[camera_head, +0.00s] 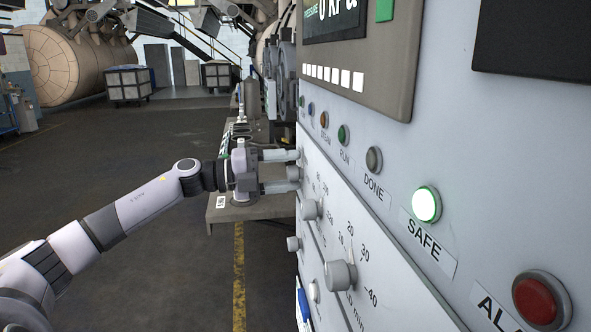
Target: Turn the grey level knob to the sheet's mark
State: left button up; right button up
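My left gripper (288,172) reaches in from the left to the far edge of the tilted control panel (440,150). Its two fingers are apart, one above the other, with their tips at a small grey knob (294,173) that is mostly hidden. I cannot tell whether they touch it. Nearer grey knobs stand out from the panel: one by a dial with 80, 100 and 120 (311,209), one by a dial marked 10 to 40 min (341,276), and a smaller one (293,243). Which is the level knob cannot be read. No sheet mark is readable. My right gripper is out of view.
A lit green SAFE lamp (426,204), a DONE lamp (374,160) and a red button (536,301) line the panel. A low grey table (225,212) stands beyond my gripper. Carts (128,84) and a large round vessel (62,68) are far back. The floor at left is clear.

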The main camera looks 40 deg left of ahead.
aim_at(288, 172)
pick_arm(q)
jog(key=shift+s+f, duration=0.1)
jog(key=shift+f, duration=0.05)
jog(key=shift+b+v, duration=0.9)
jog(key=shift+v, duration=1.45)
jog(key=shift+s+a+r, duration=0.15)
jog(key=shift+s+a, duration=0.15)
jog(key=shift+s, duration=0.2)
jog(key=shift+s+a+r, duration=0.1)
jog(key=shift+s+a, duration=0.15)
jog(key=shift+s, duration=0.3)
jog(key=shift+w+a+f, duration=0.15)
jog(key=shift+f, duration=0.05)
